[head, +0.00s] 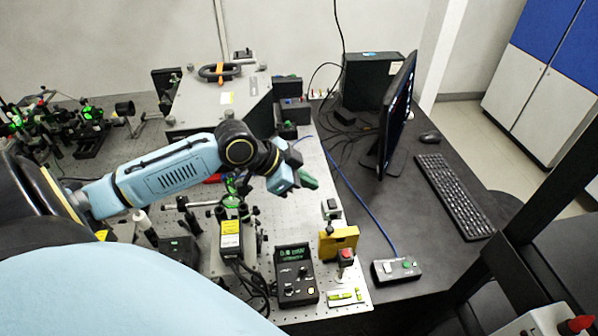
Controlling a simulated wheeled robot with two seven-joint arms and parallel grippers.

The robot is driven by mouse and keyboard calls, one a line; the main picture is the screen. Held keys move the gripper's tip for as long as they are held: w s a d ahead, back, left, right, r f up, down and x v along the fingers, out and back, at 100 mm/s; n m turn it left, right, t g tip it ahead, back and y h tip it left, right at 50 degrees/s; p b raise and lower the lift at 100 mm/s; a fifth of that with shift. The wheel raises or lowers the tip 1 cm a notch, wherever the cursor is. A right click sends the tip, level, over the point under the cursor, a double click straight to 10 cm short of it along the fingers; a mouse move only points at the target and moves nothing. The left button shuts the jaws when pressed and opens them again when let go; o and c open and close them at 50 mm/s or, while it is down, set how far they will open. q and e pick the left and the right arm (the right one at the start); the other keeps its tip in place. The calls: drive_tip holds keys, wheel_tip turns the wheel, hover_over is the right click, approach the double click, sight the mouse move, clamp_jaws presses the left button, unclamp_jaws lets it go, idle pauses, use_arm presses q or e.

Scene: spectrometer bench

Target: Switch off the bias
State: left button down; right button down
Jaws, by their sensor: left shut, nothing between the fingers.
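My left gripper (307,181) hangs over the right part of the optical breadboard, its fingers shut and empty. It is apart from the devices below it. A small grey box (397,270) with a pale switch-like part and a green button lies on the dark desk at the lower right, joined to a blue cable. A black meter box (296,276) with a lit green display and small knobs stands at the front of the breadboard. No label naming the bias is legible, so I cannot tell which control it is or its setting. My right gripper is not in view.
A yellow block (339,243) and a red-topped post (346,258) stand between the two boxes. A monitor (398,115) and keyboard (452,195) occupy the desk. Optics (88,125) crowd the left.

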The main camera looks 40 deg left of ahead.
use_arm(q)
drive_tip(key=shift+v, duration=1.3)
drive_tip(key=w+a+b, duration=0.1)
drive_tip(key=b, duration=0.2)
drive_tip(key=shift+a+r+b, duration=0.1)
drive_tip(key=shift+r+b, duration=0.05)
drive_tip(key=shift+b, duration=0.25)
